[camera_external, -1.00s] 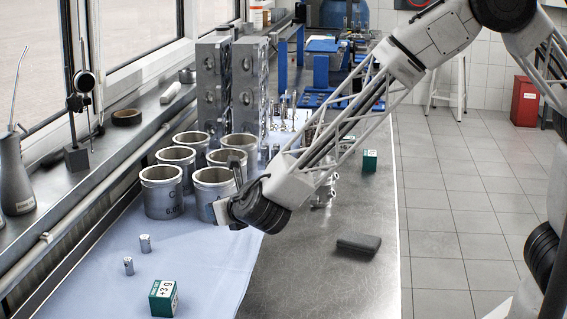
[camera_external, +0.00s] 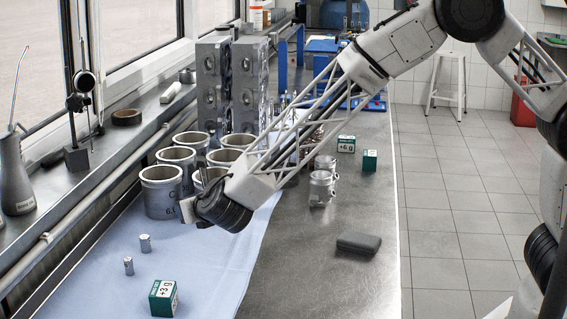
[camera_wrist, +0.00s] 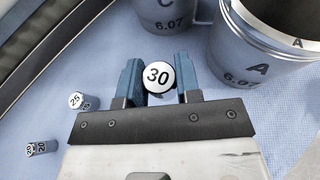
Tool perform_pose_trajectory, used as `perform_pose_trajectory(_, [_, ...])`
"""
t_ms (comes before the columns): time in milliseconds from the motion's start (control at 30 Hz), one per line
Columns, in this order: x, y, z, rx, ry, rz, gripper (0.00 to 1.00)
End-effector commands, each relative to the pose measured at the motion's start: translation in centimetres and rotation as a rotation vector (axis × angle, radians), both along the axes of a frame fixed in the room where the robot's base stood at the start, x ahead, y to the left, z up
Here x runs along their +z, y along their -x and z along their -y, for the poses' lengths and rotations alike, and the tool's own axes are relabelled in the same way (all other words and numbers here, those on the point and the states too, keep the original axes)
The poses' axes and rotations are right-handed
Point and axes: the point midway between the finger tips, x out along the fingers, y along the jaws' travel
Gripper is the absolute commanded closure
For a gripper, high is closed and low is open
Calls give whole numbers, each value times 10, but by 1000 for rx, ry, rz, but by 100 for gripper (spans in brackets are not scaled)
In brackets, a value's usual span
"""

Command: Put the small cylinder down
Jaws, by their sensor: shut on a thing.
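In the wrist view my gripper (camera_wrist: 158,84) is shut on a small cylinder (camera_wrist: 158,75) whose round top is marked 30. The cylinder sits between the two blue-grey fingers, above or on the blue cloth; I cannot tell if it touches the cloth. Two other small cylinders stand on the cloth: one marked 25 (camera_wrist: 77,100) and one farther left (camera_wrist: 36,149). They also show in the external view, one (camera_external: 145,243) behind the other (camera_external: 128,266).
Large metal sleeves (camera_external: 161,190) stand close behind my gripper; one marked A (camera_wrist: 240,58) is near at the right in the wrist view. A green box (camera_external: 163,299) and a dark block (camera_external: 358,243) lie nearer the camera. The blue cloth (camera_external: 212,265) has free room in front.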

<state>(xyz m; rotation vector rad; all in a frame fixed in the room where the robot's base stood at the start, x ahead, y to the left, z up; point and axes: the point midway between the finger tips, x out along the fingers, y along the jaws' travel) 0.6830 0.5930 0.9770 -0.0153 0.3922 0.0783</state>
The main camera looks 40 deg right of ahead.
Motion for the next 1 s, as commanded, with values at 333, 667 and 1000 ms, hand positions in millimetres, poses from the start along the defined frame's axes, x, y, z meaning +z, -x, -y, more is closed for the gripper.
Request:
perform_pose_trajectory(333, [-4,-36,-30,0,-1,0,99])
perform_pose_trajectory(667, [-6,-59,-51,-1,-2,1,99])
perform_pose_trajectory(1000, [-7,-62,-53,0,-1,0,99])
